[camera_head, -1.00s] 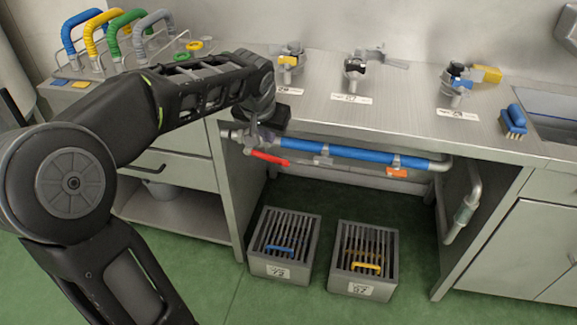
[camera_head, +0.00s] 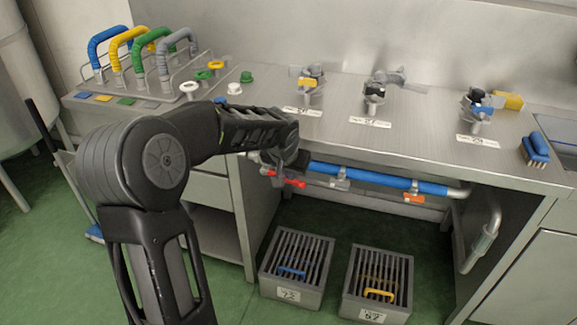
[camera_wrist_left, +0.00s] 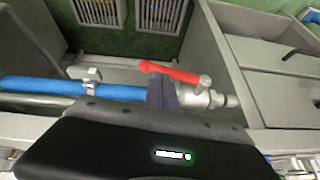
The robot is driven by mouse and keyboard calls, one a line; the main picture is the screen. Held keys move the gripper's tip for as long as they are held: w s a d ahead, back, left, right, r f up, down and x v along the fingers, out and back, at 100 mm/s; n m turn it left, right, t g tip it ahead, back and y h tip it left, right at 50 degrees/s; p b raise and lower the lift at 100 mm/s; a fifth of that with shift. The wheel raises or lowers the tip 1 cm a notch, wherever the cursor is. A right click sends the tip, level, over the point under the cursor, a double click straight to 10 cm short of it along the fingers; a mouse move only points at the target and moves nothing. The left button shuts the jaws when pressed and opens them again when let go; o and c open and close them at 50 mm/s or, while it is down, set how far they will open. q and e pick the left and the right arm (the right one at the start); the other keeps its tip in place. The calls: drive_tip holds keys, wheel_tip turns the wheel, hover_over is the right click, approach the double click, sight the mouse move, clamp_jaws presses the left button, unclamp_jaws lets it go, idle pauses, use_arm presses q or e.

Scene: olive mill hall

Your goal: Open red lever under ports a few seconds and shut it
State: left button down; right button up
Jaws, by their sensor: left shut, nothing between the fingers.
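The red lever (camera_head: 291,182) sits on a metal valve at the left end of the blue-sleeved pipe (camera_head: 380,178), under the counter's front edge. In the left wrist view the red lever (camera_wrist_left: 172,73) runs roughly along the pipe, slightly angled, from its pivot at the right. My left gripper (camera_head: 279,176) is at the valve and hides part of it. In the wrist view its shut, empty fingers (camera_wrist_left: 161,88) lie over the pipe beside the lever's middle; I cannot tell whether they touch it. Three labelled ports (camera_head: 374,94) stand on the counter above. My right gripper is out of view.
Two slatted grey crates (camera_head: 297,262) stand on the green floor below the pipe. An orange tag (camera_head: 413,197) hangs from the pipe. Coloured hoses (camera_head: 140,50) stand at the counter's left, and a blue brush (camera_head: 537,148) lies at its right. Cabinets flank the opening.

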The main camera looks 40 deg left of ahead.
use_arm(q)
drive_tip(key=shift+a+x, duration=0.25)
drive_tip(key=shift+x, duration=1.1)
drive_tip(key=shift+s, duration=0.1)
